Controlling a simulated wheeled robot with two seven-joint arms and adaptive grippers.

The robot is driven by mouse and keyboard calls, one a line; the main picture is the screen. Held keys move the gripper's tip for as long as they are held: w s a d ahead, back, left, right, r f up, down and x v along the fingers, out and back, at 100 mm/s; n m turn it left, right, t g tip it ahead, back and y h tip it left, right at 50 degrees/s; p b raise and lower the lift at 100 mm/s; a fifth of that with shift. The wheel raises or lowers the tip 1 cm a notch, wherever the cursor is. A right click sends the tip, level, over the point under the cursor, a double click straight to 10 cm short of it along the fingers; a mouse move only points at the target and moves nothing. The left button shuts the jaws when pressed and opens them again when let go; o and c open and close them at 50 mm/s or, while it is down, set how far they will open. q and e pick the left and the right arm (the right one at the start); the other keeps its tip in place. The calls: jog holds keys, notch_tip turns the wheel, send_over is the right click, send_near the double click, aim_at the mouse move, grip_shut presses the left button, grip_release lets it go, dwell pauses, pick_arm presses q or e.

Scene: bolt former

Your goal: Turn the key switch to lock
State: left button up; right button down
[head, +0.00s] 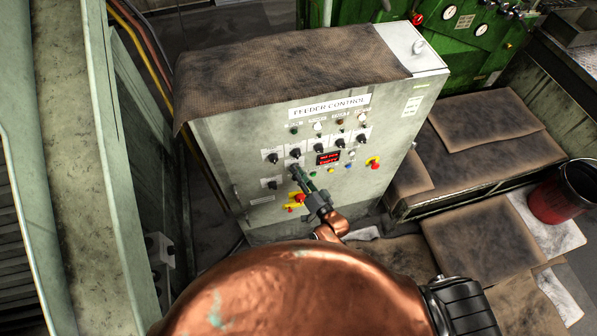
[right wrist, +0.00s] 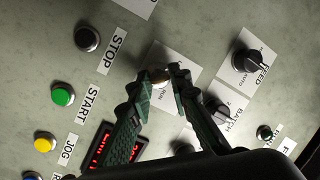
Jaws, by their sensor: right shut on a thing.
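My right gripper (head: 293,170) reaches up to the front of the grey feeder control cabinet (head: 228,132), its fingertips at the panel below the upper row of black knobs. In the right wrist view my right gripper (right wrist: 160,77) has its two green fingertips closed together on a small brownish piece, which looks like the key of the key switch (right wrist: 157,74). A white label plate (right wrist: 176,57) lies behind it. The fingers hide most of the switch, and I cannot read its position. My left gripper is not in view.
Black selector knobs (right wrist: 247,61) sit close beside the fingers. STOP (right wrist: 87,38), START (right wrist: 62,94) and JOG (right wrist: 45,142) buttons are on the other side. A red display (right wrist: 99,144) is partly covered.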

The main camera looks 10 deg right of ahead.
jog(key=shift+f, duration=0.1)
dwell(0.5)
jog(key=c, duration=1.8)
grip_release()
jog(key=shift+o, duration=0.2)
jog(key=v, duration=1.2)
jog(key=shift+a, duration=0.1)
